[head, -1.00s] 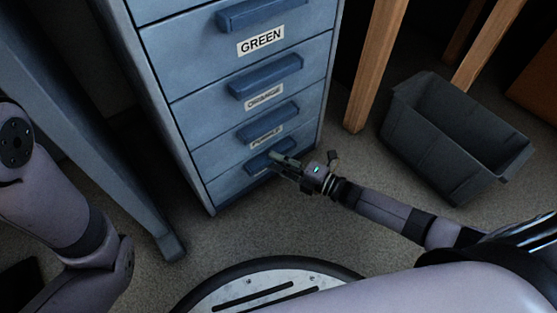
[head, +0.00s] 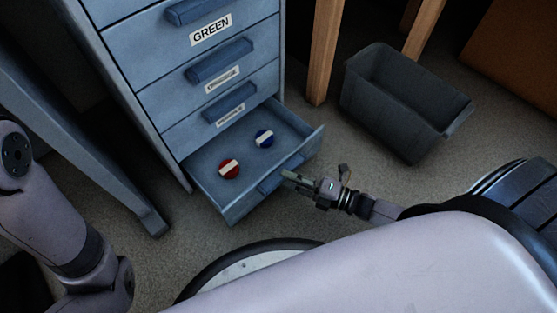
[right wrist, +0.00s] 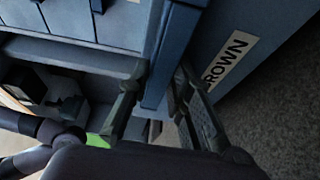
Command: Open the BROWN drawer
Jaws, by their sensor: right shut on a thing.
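The bottom drawer (head: 205,192) of the blue cabinet is pulled out in the head view. Its front carries a BROWN label (right wrist: 229,61), seen in the right wrist view. My right gripper (head: 288,177) is at the handle (head: 268,186) of this drawer. In the right wrist view its fingers (right wrist: 155,100) stand on both sides of the handle bar, shut on it. A red and white round item (head: 229,169) and a blue and white round item (head: 264,138) lie inside the drawer. My left gripper is out of view; only part of the left arm shows.
Drawers labelled GREEN (head: 211,30) and others above are shut. A dark grey open bin (head: 390,120) stands on the floor to the right, near wooden legs (head: 324,50). A blue-grey post and foot (head: 154,222) stands left of the cabinet. My round base is close below the drawer.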

